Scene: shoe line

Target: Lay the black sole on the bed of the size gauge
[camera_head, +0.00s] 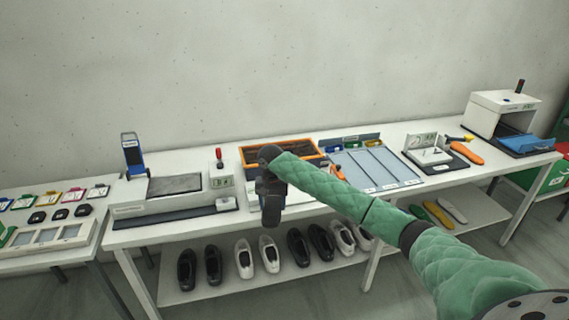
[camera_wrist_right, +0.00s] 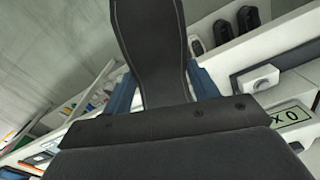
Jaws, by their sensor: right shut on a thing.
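My right gripper (camera_head: 271,192) hangs in front of the table's front edge, right of the long white device. In the right wrist view its blue fingers (camera_wrist_right: 163,90) are shut on the black sole (camera_wrist_right: 150,40), which stretches away from the jaws. In the head view, sole and gripper merge in one dark shape. The long white device (camera_head: 128,211) has a grey bed (camera_head: 175,184) with nothing on it; a smaller white device (camera_head: 428,155) stands on a dark plate at right. I cannot tell for certain which is the size gauge. My left gripper is not in view.
An orange-rimmed tray (camera_head: 290,146) and a pale blue board (camera_head: 375,165) lie on the table behind my arm. A blue upright device (camera_head: 132,155) and a red-topped post (camera_head: 219,157) flank the grey bed. Several shoes (camera_head: 245,258) stand on the lower shelf.

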